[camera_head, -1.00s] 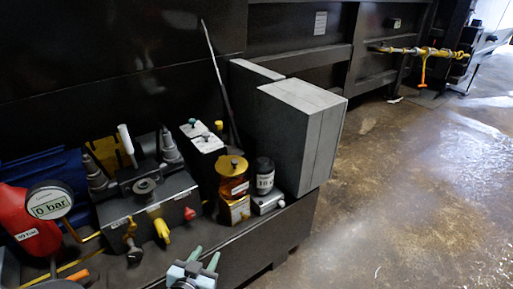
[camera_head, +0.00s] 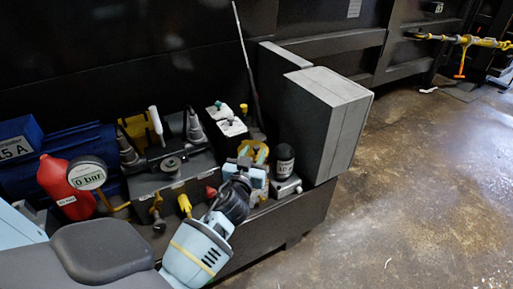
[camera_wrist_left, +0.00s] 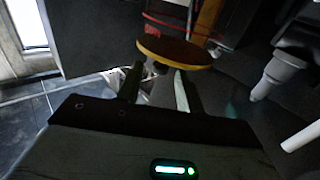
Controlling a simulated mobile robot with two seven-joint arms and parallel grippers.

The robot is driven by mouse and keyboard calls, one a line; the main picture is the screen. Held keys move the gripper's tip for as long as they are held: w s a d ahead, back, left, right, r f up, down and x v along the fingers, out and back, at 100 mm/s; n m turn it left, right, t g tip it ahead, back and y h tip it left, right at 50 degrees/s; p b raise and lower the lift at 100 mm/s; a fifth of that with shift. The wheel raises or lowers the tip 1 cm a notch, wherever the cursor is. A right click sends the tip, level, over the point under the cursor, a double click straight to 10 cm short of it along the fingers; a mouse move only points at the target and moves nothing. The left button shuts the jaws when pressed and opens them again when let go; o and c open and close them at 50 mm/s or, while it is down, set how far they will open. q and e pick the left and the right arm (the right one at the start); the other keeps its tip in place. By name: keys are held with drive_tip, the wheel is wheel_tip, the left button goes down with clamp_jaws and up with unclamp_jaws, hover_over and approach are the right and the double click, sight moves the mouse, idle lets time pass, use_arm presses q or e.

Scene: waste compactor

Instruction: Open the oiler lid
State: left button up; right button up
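The oiler is the amber cylinder with a round yellow lid (camera_head: 261,152). It stands on the dark ledge, and my left arm and gripper hide most of it in the head view. In the left wrist view the lid (camera_wrist_left: 175,52) is an orange-yellow disc just beyond the fingertips, with a small dark knob (camera_wrist_left: 160,68) on its face. My left gripper (camera_head: 247,165) is at the lid. Its two fingers (camera_wrist_left: 158,76) are apart, one on each side of the knob, with gaps visible. The lid looks shut. My right gripper is not in view.
A dark bottle (camera_head: 285,160) stands close right of the oiler, beside a tall grey box (camera_head: 325,120). Open floor is at right.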

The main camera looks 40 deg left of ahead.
sight(255, 149)
use_arm(q)
drive_tip(key=shift+x, duration=1.6)
clamp_jaws()
